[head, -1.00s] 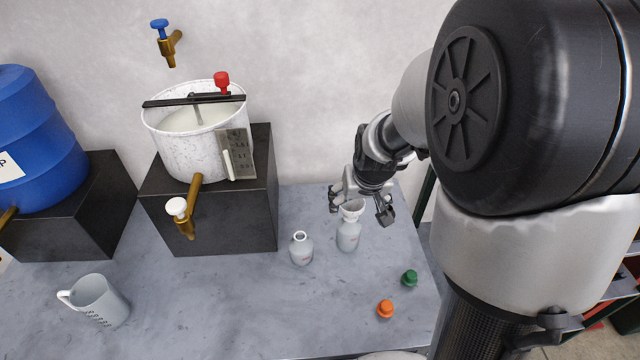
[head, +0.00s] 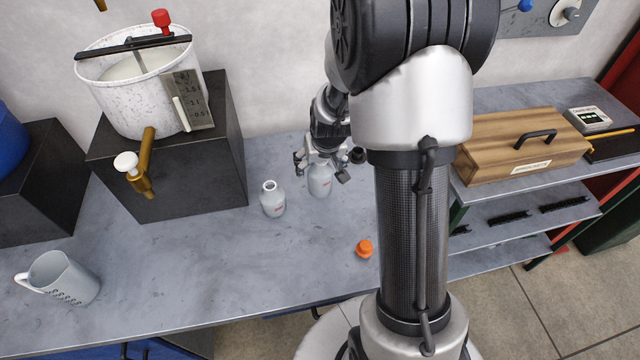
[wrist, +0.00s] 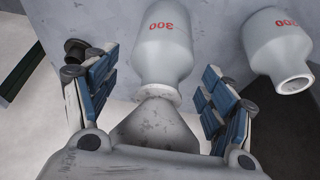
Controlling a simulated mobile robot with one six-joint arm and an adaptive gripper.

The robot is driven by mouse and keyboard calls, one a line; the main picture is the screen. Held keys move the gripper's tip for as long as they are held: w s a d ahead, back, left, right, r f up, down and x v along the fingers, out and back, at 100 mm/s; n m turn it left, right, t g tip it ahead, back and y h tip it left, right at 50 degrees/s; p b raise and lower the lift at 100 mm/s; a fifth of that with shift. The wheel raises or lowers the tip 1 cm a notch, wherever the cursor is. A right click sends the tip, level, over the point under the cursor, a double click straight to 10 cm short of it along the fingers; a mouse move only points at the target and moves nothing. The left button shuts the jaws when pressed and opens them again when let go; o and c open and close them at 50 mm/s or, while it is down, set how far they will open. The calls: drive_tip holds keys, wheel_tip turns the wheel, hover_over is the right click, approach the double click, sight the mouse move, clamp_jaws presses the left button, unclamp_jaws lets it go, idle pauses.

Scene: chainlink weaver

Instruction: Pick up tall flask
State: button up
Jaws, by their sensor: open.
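The tall flask (head: 320,182) stands upright on the grey bench, a pale grey bottle with red marking. In the wrist view the tall flask (wrist: 163,50) shows a red "300" and a flared, funnel-like top pointing at the camera. My gripper (head: 322,168) is open from above around the flask's upper part; in the wrist view its blue-padded fingers (wrist: 160,85) lie on either side with gaps. I see no contact. A shorter flask (head: 273,199) with an open mouth stands just left; it also shows in the wrist view (wrist: 278,45) at right.
An orange stopper (head: 364,249) lies on the bench in front of my arm. A dark round object (head: 357,155) is right of the gripper. A black block (head: 190,175) bears a white bucket (head: 150,95). A jug (head: 62,280) stands front left. The bench middle is clear.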

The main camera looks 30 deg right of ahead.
drive_tip(key=shift+c, duration=0.5)
drive_tip(key=c, duration=1.3)
drive_tip(key=shift+o, duration=0.2)
